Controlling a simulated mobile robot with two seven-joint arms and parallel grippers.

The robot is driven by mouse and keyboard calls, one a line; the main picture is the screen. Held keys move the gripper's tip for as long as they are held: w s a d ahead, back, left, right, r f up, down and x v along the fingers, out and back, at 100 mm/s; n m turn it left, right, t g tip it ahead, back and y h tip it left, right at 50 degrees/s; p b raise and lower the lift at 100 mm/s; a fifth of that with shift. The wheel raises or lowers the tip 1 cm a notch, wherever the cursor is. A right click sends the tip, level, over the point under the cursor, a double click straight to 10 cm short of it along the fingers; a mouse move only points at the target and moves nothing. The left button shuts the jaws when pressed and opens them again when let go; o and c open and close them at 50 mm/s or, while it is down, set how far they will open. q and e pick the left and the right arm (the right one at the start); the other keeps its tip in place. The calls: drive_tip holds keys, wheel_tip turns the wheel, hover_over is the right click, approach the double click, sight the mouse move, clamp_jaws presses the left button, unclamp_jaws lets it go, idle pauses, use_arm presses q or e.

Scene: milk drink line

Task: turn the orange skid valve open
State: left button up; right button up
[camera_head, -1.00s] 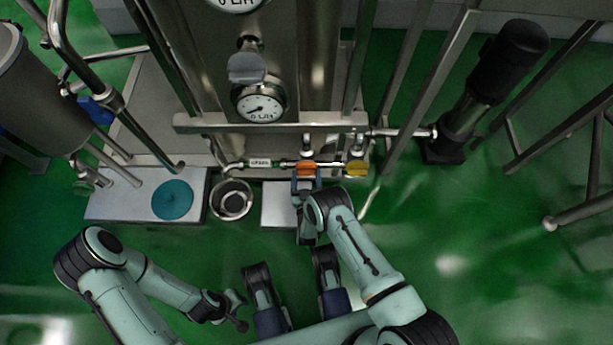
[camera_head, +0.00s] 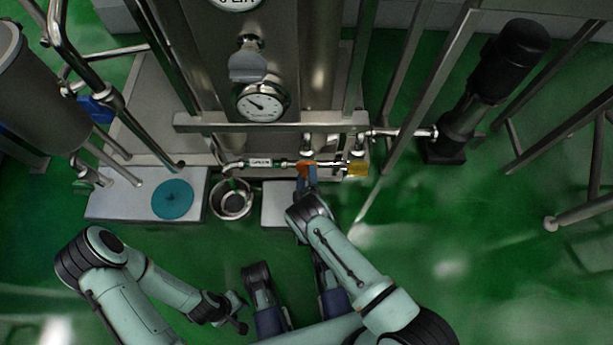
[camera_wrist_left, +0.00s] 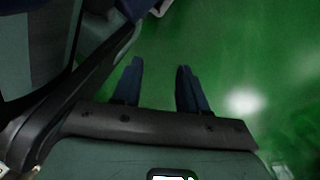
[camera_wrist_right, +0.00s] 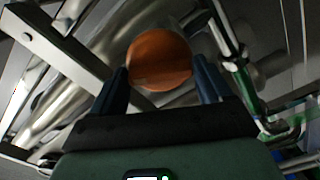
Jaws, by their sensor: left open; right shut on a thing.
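The orange skid valve handle (camera_head: 304,170) sits on the horizontal pipe below the dial gauge, left of a yellow valve (camera_head: 357,169). My right gripper (camera_head: 307,181) is at the orange handle, its fingers shut on it. In the right wrist view the orange handle (camera_wrist_right: 159,60) shows as a round orange face between the blue fingertips of that gripper (camera_wrist_right: 162,82). The handle looks tilted on the pipe. My left gripper (camera_head: 240,311) hangs low at the left, away from the pipe. In the left wrist view its fingers (camera_wrist_left: 160,75) are open and empty above the green floor.
A dial gauge (camera_head: 262,102) and steel vessels stand behind the pipe. A steel bucket (camera_head: 232,199), a white step (camera_head: 280,204) and a platform (camera_head: 110,207) with a teal disc (camera_head: 172,199) lie left of my right arm. A dark pump (camera_head: 497,70) stands right. Front floor is clear.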

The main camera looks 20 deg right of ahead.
drive_tip(key=n, duration=0.3)
use_arm(q)
drive_tip(key=shift+s+a+f, duration=0.1)
drive_tip(key=shift+s+f, duration=0.15)
drive_tip(key=shift+s, duration=0.35)
use_arm(e)
drive_tip(key=shift+n, duration=1.2)
drive_tip(key=shift+d, duration=0.1)
drive_tip(key=o, duration=0.9)
drive_tip(key=shift+o, duration=0.2)
